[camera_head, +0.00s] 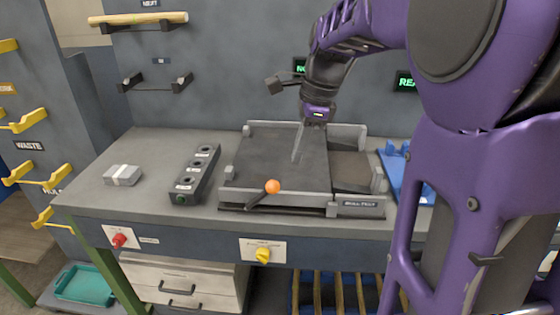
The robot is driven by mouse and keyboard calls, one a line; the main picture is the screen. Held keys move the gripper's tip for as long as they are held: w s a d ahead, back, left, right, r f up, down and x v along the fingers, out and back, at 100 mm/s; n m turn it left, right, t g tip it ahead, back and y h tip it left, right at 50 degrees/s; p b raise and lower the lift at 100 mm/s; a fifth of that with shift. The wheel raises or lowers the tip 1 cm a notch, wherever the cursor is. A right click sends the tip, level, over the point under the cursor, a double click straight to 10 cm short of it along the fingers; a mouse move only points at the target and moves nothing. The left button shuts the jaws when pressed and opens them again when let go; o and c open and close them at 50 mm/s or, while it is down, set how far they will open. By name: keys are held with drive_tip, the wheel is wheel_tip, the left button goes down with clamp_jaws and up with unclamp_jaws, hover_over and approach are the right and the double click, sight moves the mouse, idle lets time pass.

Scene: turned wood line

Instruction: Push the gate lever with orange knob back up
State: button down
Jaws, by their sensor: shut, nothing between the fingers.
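The gate lever (258,198) is a dark bar with an orange knob (272,187) at its upper right end. It slants at the front edge of the grey roll-test tray (240,172). My gripper (296,158) is shut and empty. It points down over the middle of the tray, behind and to the right of the knob, and appears apart from it. The picture does not show clearly how high the fingertips are above the tray surface.
A dark block with several holes (196,172) and a small grey block (123,175) stand on the bench to the left. A blue holder (400,175) is at the right. A red knob (118,240) and a yellow knob (263,255) stick out from the bench front.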

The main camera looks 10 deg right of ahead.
sight(272, 187)
drive_tip(key=b+x, duration=0.2)
drive_tip(key=x, duration=0.7)
drive_tip(key=shift+f, duration=0.25)
drive_tip(key=shift+w+a+r, duration=0.1)
drive_tip(key=shift+a+r, duration=0.05)
drive_tip(key=shift+r, duration=0.05)
drive_tip(key=shift+a+r+h+p, duration=0.2)
drive_tip(key=shift+h+p, duration=0.1)
drive_tip(key=shift+p, duration=0.4)
